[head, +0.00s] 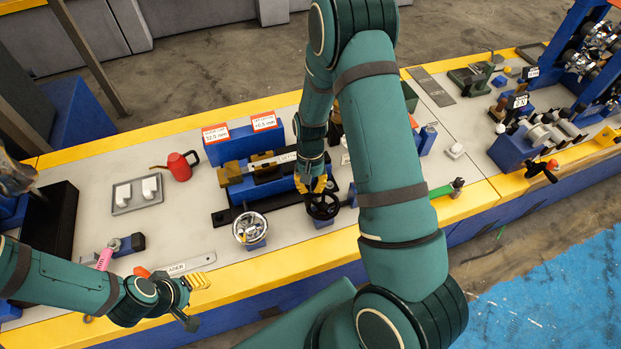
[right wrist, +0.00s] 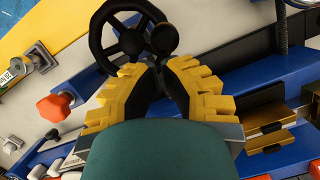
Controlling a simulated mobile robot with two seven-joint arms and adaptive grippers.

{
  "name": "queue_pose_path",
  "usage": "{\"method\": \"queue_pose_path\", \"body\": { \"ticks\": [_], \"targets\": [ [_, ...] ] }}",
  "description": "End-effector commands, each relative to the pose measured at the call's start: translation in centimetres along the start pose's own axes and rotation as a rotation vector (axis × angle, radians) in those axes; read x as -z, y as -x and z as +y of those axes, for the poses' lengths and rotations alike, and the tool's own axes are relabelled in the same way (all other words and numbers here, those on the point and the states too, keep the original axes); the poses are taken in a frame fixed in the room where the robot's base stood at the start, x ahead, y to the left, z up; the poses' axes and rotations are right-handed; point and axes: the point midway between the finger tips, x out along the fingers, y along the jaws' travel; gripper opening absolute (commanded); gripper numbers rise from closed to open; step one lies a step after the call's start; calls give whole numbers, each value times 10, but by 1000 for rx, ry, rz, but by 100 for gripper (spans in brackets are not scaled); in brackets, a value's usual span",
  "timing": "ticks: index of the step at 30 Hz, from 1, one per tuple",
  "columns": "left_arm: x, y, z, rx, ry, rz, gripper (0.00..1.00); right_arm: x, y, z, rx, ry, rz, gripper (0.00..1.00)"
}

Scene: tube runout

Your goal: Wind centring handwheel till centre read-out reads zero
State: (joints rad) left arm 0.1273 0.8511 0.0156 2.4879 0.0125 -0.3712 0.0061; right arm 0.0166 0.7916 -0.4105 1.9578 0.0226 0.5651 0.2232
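A black handwheel (head: 322,205) stands at the bench fixture's front; it shows at the top of the right wrist view (right wrist: 128,40). My right gripper (head: 316,186) is at the wheel from above. In the right wrist view its fingertips (right wrist: 160,66) come together at the wheel's round crank knob (right wrist: 165,39) and appear closed on it; the exact contact is hidden. Two read-out cards stand behind: the left (head: 215,134) appears to read 52.0 mm, the right (head: 264,121) +0.5 mm. My left gripper (head: 197,284) hangs over the front edge, its finger gap unclear.
A chrome handwheel (head: 250,228) stands just left of the black one. A red can (head: 180,167), a grey tray (head: 136,194) and a labelled flat bar (head: 178,268) lie left. A green-handled tool (head: 447,188) lies right. My right arm hides part of the bench.

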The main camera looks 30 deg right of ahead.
Motion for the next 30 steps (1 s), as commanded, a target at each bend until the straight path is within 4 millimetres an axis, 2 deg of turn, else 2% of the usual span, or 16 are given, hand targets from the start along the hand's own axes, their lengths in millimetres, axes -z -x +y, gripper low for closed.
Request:
{"method": "queue_pose_path", "body": {
  "ticks": [10,15,30],
  "targets": [
    [0,0,0,0,0,1,52,-2,0,0,-2,9,-1,0],
    [1,2,1,0,0,2,52,-14,-3,-2,-33,131,-2,0],
    [1,1,0,0,1,2,52,-12,-3,-3,-42,170,0,0]
  ]
}}
